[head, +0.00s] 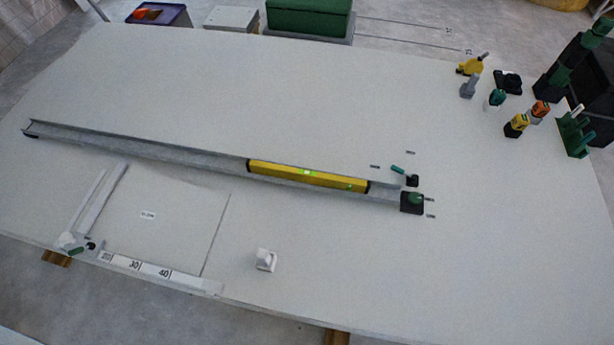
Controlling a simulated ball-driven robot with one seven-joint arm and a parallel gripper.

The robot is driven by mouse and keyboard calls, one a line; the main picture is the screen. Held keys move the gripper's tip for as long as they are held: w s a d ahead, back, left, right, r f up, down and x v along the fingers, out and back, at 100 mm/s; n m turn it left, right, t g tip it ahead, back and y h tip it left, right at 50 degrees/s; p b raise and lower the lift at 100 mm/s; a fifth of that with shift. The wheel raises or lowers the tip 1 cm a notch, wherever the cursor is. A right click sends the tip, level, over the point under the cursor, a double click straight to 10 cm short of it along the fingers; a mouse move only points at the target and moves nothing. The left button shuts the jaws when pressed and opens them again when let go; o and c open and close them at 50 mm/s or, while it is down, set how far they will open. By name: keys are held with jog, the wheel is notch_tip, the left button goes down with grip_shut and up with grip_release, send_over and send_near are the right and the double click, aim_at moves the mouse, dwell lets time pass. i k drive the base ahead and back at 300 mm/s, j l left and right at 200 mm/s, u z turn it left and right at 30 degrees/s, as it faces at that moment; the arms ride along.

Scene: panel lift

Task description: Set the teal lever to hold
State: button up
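A small teal lever (398,170) sticks out to the upper left from a dark pivot block (412,180), near the right end of a long grey rail on the white panel. Small dark labels lie around it, one at its left (375,166) and one above it (410,152); their print is too small to read. A dark end block with a green knob (414,199) sits just below the lever. A second green lever (76,250) is at the panel's lower left corner. My gripper is not in view.
A yellow spirit level (308,175) lies along the grey rail (190,153). A white block (266,260) stands near the panel's front edge. Several tools, including a yellow and black one (516,125), stand at the upper right. The panel (480,250) right of the lever is clear.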

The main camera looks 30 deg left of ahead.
aim_at(413, 178)
jog(key=i+j+z, duration=0.15)
jog(key=i+j, duration=0.55)
jog(key=i, duration=0.1)
